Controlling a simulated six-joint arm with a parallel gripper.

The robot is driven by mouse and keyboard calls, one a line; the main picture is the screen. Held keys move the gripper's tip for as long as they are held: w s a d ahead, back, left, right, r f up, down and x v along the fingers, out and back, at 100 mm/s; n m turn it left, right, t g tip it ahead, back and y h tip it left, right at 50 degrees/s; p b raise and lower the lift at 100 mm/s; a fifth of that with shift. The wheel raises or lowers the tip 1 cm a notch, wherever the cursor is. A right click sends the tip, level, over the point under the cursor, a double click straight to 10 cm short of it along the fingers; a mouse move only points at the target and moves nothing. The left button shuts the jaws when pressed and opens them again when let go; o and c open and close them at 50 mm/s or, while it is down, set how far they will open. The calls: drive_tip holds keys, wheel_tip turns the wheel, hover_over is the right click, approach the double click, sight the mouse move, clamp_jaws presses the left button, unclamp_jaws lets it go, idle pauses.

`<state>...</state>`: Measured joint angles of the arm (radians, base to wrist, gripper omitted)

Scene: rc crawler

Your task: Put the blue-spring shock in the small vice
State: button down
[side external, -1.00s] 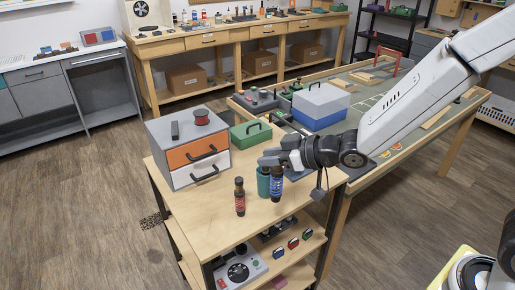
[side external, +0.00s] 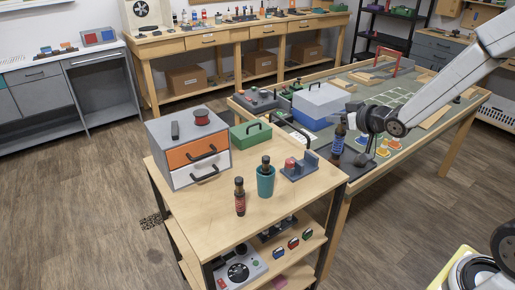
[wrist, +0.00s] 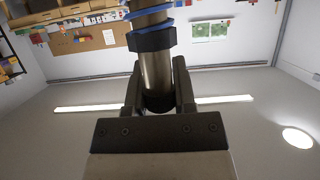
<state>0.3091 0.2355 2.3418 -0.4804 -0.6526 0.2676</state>
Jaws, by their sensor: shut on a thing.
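My gripper (side external: 350,118) is shut on the blue-spring shock (side external: 338,140), a dark, roughly upright cylinder with blue on it, held in the air at the right of the cart. In the wrist view the fingers (wrist: 158,95) close on the shock's metal shaft (wrist: 156,68), and blue coils (wrist: 150,28) show at the top edge. A small blue-grey vice (side external: 302,170) with a red part stands on the cart top, left of the held shock and apart from it. Whether its jaws are open is too small to tell.
A green box (side external: 250,135) and a drawer unit (side external: 188,152) stand behind. The cart top's front is clear. A workbench (side external: 440,125) adjoins at the right.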

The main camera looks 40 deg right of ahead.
drive_tip(key=shift+w, duration=0.1)
drive_tip(key=w+d+f, duration=0.2)
drive_tip(key=w+f, duration=0.7)
drive_tip(key=w, duration=0.4)
drive_tip(key=shift+f, duration=0.15)
drive_tip(key=shift+w+d, duration=0.1)
drive_tip(key=shift+w+f, duration=0.15)
drive_tip(key=shift+f, duration=0.8)
drive_tip(key=shift+w+f, duration=0.1)
drive_tip(key=shift+f, duration=0.95)
drive_tip(key=shift+c, duration=2.2)
unclamp_jaws()
